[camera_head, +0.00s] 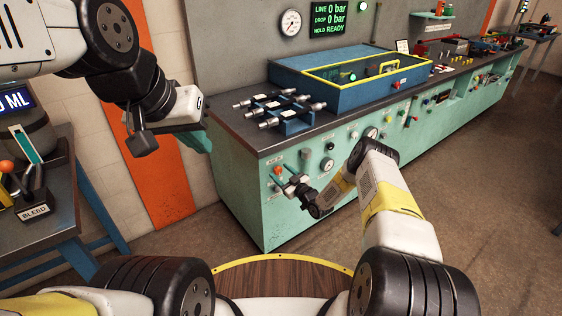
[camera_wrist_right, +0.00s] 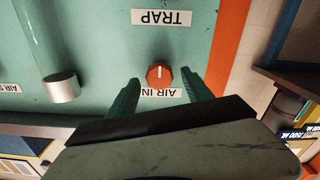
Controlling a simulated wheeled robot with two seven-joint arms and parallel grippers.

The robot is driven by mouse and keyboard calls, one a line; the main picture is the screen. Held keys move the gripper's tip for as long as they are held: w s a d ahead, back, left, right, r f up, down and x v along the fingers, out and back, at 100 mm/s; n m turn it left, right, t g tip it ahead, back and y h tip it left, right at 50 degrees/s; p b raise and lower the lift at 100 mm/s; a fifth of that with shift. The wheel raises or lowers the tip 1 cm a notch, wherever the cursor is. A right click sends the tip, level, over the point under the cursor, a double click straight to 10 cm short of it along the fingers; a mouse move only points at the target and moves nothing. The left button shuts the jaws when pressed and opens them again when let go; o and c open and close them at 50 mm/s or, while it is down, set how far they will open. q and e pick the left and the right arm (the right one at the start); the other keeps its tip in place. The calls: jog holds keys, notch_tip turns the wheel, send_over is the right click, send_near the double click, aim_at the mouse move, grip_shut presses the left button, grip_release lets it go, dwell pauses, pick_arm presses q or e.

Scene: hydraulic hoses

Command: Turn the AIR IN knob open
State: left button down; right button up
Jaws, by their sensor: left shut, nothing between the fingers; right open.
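The AIR IN knob (camera_wrist_right: 158,76) is a round orange-red knob with a white pointer mark on the teal panel, beside an AIR IN label (camera_wrist_right: 161,93) that reads upside down in the right wrist view. The mark points straight up or down in that picture. The knob also shows small in the head view (camera_head: 278,171). My right gripper (camera_wrist_right: 160,79) is open, its teal fingertips to either side of the knob in the picture; whether they touch it I cannot tell. My left gripper (camera_head: 198,140) is shut and empty, well up and left of the knob.
The teal bench (camera_head: 237,190) carries a blue tray (camera_head: 330,92) with a yellow rim and metal fittings (camera_head: 285,108). A metal cylinder (camera_wrist_right: 61,87) and TRAP label (camera_wrist_right: 162,18) are near the knob. A side table (camera_head: 40,225) stands left. Floor is clear at right.

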grip_shut()
jog(key=shift+m, duration=0.3)
jog(key=m, duration=0.3)
jog(key=shift+d+m, duration=0.1)
jog(key=shift+m, duration=0.3)
jog(key=m, duration=0.4)
jog(key=shift+w, duration=0.1)
jog(key=m, duration=0.5)
jog(key=shift+d+f, duration=0.1)
jog(key=shift+f, duration=0.05)
jog(key=shift+f+m, duration=0.1)
jog(key=shift+m, duration=2.1)
